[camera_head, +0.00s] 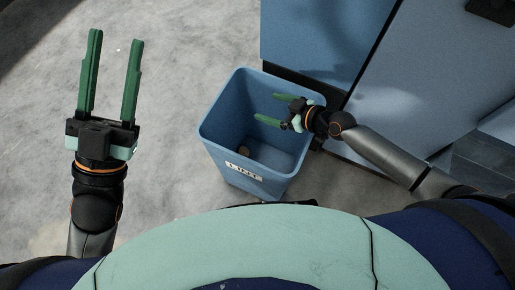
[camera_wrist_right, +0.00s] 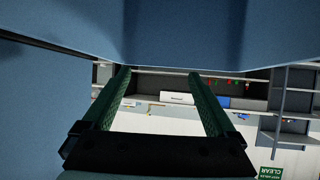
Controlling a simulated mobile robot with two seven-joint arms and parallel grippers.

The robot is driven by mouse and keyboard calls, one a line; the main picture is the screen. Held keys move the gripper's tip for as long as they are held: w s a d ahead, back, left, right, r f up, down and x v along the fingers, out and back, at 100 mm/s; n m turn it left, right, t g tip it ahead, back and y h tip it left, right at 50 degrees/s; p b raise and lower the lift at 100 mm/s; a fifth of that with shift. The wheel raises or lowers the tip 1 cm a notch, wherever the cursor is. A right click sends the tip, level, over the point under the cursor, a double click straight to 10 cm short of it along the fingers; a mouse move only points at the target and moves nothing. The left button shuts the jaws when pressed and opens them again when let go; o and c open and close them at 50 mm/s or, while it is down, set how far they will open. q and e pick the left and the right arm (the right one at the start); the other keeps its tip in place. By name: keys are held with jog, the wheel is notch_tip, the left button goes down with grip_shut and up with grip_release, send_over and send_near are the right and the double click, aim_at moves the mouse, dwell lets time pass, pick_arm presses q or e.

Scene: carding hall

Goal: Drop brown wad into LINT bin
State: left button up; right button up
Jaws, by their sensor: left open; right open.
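The blue LINT bin (camera_head: 222,148) stands on the floor in the middle of the head view, its label facing me. A small brownish lump, probably the brown wad (camera_head: 243,150), lies inside at the bottom of the bin. My right gripper (camera_head: 268,108) is open and empty over the bin's opening, reaching in from the right. In the right wrist view, its two green fingers (camera_wrist_right: 164,75) are apart with nothing between them. My left gripper (camera_head: 115,52) is open and empty, above the floor to the left of the bin.
A blue machine cabinet (camera_head: 320,35) stands right behind the bin, with more blue panels to the right. The grey concrete floor (camera_head: 180,60) to the left is clear. The right wrist view shows shelves (camera_wrist_right: 245,90) with small items and a green sign (camera_wrist_right: 270,172).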

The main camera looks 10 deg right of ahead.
pick_arm(q)
jog(key=w+a+f+n+g+y+p, duration=0.1)
jog(key=w+f+n+y, duration=0.3)
jog(key=f, duration=0.5)
jog(key=shift+w+f+g+y+p, duration=0.2)
jog(key=shift+f+g+y+p, duration=0.15)
jog(key=shift+g+y, duration=0.45)
pick_arm(e)
jog(key=v, duration=1.1)
